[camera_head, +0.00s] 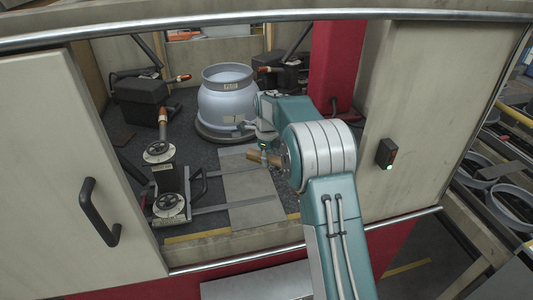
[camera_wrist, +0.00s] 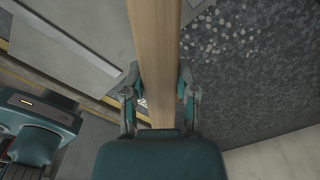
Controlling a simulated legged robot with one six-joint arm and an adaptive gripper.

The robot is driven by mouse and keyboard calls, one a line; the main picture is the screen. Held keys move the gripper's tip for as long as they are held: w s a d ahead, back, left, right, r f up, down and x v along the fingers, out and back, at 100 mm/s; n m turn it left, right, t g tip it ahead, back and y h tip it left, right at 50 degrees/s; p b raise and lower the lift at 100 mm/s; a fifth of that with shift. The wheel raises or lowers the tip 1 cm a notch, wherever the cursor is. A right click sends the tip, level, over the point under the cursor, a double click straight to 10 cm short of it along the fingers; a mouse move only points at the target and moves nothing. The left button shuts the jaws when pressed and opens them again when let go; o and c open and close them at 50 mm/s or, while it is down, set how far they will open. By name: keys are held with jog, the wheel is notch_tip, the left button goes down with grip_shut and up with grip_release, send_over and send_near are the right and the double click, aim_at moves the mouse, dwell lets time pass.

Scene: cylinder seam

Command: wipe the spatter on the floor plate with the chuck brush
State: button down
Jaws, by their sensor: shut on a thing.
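The chuck brush shows as a long pale wooden handle (camera_wrist: 155,40) running up through the wrist view. My gripper (camera_wrist: 161,88) is shut on this handle, one finger on each side. In the head view, a short piece of the brown wood (camera_head: 262,157) shows at my gripper (camera_head: 264,146); the bristle end cannot be made out. The spatter shows as pale flecks (camera_wrist: 215,38) on the dark speckled floor, right of the handle in the wrist view. The grey floor plate (camera_head: 250,197) lies below and left of my gripper in the head view.
A pale blue cylinder (camera_head: 227,98) stands on a round base behind my gripper. Black clamp units with handwheels (camera_head: 170,203) stand to the left. A red column (camera_head: 338,65) and a cream panel (camera_head: 425,110) bound the right, and a cream door (camera_head: 70,170) the left.

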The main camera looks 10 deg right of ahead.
aim_at(268, 178)
jog(key=shift+f, duration=2.4)
jog(key=shift+f, duration=1)
jog(key=shift+d, duration=0.1)
